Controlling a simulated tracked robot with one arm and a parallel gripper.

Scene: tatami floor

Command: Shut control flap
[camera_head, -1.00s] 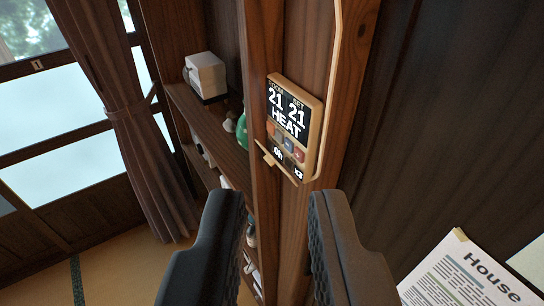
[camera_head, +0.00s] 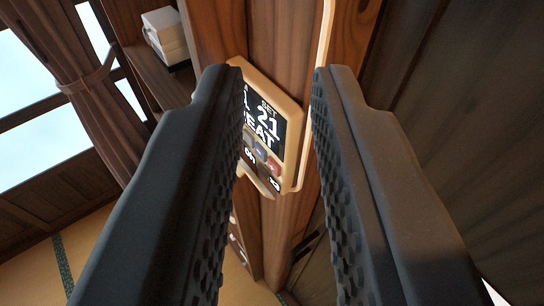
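The control panel (camera_head: 265,118) is a tan box on the wooden post, with a black screen whose visible part reads "21" and "EAT". Coloured buttons (camera_head: 267,160) show below the screen. The flap (camera_head: 259,184) hangs open at the panel's lower edge, sticking outward as a thin tan strip. My gripper (camera_head: 277,75) is open and empty, with one black finger on each side of the panel in the picture. The left finger hides the panel's left part and some of the flap. I cannot tell whether either finger touches the panel.
A pale cord or conduit (camera_head: 325,40) runs down the post to the right of the panel. A shelf (camera_head: 158,85) with a white box (camera_head: 166,36) stands at the left, beside a brown curtain (camera_head: 85,80). Tatami floor (camera_head: 100,240) lies below.

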